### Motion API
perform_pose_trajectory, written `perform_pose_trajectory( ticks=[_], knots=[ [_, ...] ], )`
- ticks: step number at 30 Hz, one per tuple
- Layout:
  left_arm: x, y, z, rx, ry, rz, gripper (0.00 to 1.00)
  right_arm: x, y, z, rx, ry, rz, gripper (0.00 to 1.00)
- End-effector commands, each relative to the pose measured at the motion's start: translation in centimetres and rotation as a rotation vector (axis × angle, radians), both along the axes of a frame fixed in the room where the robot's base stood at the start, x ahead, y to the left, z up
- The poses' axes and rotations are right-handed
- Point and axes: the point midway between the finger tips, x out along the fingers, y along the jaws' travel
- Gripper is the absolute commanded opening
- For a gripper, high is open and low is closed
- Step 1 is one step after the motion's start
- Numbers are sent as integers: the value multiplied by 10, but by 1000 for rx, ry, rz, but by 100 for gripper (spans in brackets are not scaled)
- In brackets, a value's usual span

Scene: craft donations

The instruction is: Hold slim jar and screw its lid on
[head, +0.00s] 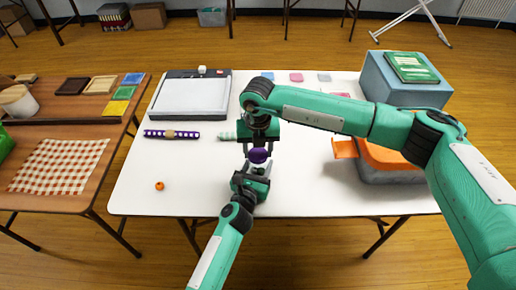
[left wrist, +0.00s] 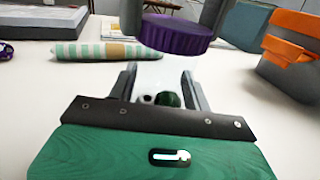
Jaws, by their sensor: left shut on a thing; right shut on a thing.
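The purple ridged lid (head: 259,155) is shut in my right gripper (head: 259,147), which comes down from above. The lid also shows at the top of the left wrist view (left wrist: 176,36), between the right gripper's fingers. My left gripper (head: 254,173) is just below it, shut on the slim jar. In the left wrist view, the left fingers (left wrist: 160,86) stand either side of a see-through, pale jar (left wrist: 155,86) with small dark green and white pieces low in it. The lid is above the jar; I cannot tell whether they touch.
A striped roll (left wrist: 105,50) lies left of the grippers. A purple band-wrapped roll (head: 172,134), a grey-framed board (head: 193,97) and an orange bead (head: 159,186) are farther left. A grey bin with an orange lid (head: 390,172) stands at right. The white table's front is mostly clear.

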Motion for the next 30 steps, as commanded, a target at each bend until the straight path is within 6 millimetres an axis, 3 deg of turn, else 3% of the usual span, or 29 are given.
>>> perform_pose_trajectory(
  ticks=[22, 23, 24, 30],
  knots=[
    [0, 0, 0, 0, 0, 0, 9, 0, 0, -11, -1, 1, -1, 27],
    [0, 0, 0, 0, 0, 0, 0, 0, 0, -12, -1, 0, -1, 27],
    [0, 0, 0, 0, 0, 0, 0, 0, 0, -11, 0, 0, -3, 27],
    [0, 0, 0, 0, 0, 0, 0, 0, 0, -11, 1, 0, -147, 27]
  ],
)
